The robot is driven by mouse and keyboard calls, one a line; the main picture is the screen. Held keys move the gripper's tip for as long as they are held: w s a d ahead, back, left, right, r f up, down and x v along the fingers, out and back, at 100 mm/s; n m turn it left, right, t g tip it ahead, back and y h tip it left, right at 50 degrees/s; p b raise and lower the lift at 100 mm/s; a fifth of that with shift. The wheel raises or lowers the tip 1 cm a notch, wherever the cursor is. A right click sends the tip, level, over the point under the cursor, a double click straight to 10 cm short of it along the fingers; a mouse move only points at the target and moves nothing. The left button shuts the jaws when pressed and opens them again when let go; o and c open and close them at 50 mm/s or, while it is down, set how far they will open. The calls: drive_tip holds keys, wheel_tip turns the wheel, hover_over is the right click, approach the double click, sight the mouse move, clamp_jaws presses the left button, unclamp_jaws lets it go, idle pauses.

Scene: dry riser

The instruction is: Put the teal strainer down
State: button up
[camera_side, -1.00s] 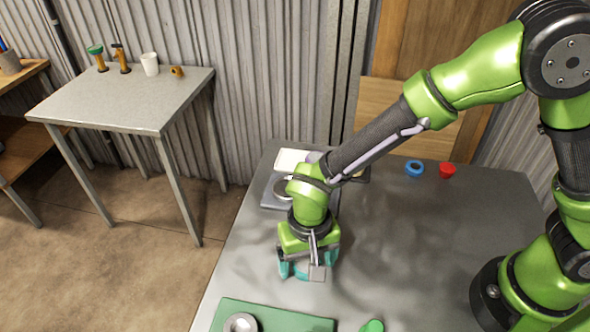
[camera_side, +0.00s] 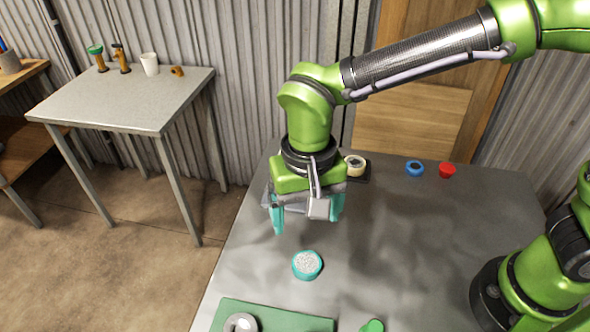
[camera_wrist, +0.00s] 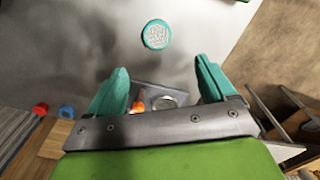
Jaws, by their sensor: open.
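The teal strainer (camera_side: 307,265) is a small round teal ring with a pale, speckled mesh top. It lies flat on the grey table (camera_side: 400,240), apart from everything else. It also shows in the wrist view (camera_wrist: 156,35), beyond the fingertips. My gripper (camera_side: 306,212) has teal fingers spread wide with nothing between them. It hangs above the table, higher than the strainer and behind it in the side view. In the wrist view the gripper (camera_wrist: 160,85) also shows its two fingers far apart.
A green mat (camera_side: 285,318) with a grey ring (camera_side: 240,323) lies at the front, with a green item (camera_side: 373,326) beside it. A blue ring (camera_side: 414,168) and red cup (camera_side: 447,170) stand at the back. A tape roll (camera_side: 355,165) sits behind my gripper. The table's middle right is clear.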

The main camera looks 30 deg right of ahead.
drive_tip(key=d+r+t+y, duration=0.2)
drive_tip(key=d+r, duration=0.7)
drive_tip(key=d, duration=0.3)
drive_tip(key=s+d+t, duration=0.4)
drive_tip(key=s+d, duration=0.1)
drive_tip(key=d, duration=0.6)
drive_tip(key=shift+d+r+t, duration=0.25)
drive_tip(key=shift+r+t, duration=0.15)
drive_tip(key=shift+r, duration=0.05)
drive_tip(key=shift+o, duration=0.5)
drive_tip(key=shift+s+d+f, duration=0.1)
drive_tip(key=shift+s+d, duration=0.2)
drive_tip(key=shift+s, duration=0.05)
